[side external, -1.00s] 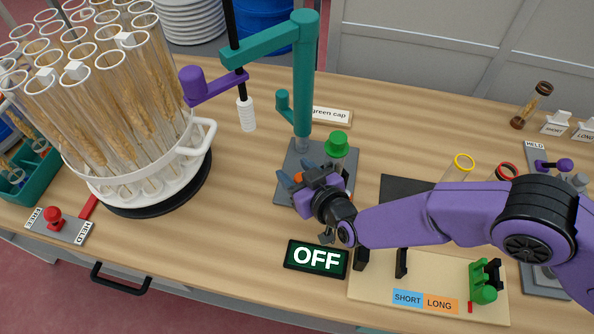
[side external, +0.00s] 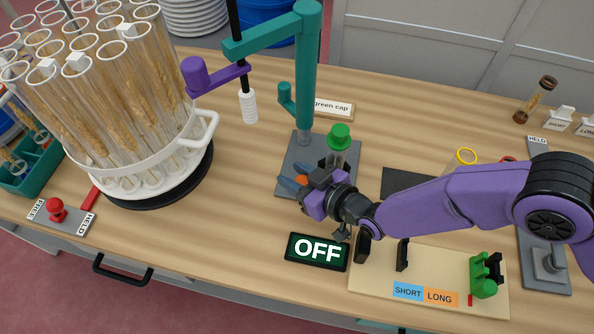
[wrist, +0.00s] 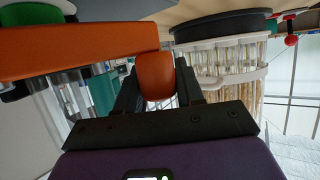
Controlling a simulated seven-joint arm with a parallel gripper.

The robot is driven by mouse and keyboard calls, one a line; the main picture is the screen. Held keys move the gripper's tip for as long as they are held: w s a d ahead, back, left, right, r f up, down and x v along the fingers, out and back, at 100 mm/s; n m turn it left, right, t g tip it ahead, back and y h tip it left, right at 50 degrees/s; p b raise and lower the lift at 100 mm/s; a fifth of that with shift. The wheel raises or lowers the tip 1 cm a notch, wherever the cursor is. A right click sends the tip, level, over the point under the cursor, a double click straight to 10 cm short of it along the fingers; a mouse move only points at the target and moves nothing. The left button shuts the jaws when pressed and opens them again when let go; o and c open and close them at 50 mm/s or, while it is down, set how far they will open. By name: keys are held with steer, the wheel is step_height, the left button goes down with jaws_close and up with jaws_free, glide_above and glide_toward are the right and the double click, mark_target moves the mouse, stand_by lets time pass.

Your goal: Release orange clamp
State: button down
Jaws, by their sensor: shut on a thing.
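The orange clamp (side external: 302,179) is mostly hidden by my gripper in the side view; only a small orange patch shows. In the wrist view its orange arm (wrist: 80,52) runs in from the left, and its rounded orange end (wrist: 155,76) sits between my two dark fingers. My gripper (side external: 292,184) is shut on that end, at the front of the grey stand base (side external: 325,172). A clear tube with a green cap (side external: 340,136) stands upright on the base, just behind my gripper. I cannot tell whether the clamp touches the tube.
A teal post (side external: 305,75) with a purple crank (side external: 215,80) rises behind the clamp. A white rack (side external: 190,150) of wheat tubes stands left. An OFF sign (side external: 317,251) and a beige board (side external: 375,282) lie in front. Bare table lies between rack and stand base.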

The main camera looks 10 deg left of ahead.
steer(key=c, duration=0.8)
jaws_free()
steer(key=shift+r, duration=0.1)
steer(key=shift+r, duration=0.6)
steer(key=s+d+r, duration=0.2)
steer(key=d+r, duration=0.2)
steer(key=s+d+r, duration=0.2)
steer(key=d+r, duration=0.1)
steer(key=d, duration=0.1)
steer(key=s+d+r, duration=0.3)
steer(key=d+r, duration=0.1)
steer(key=shift+r, duration=0.35)
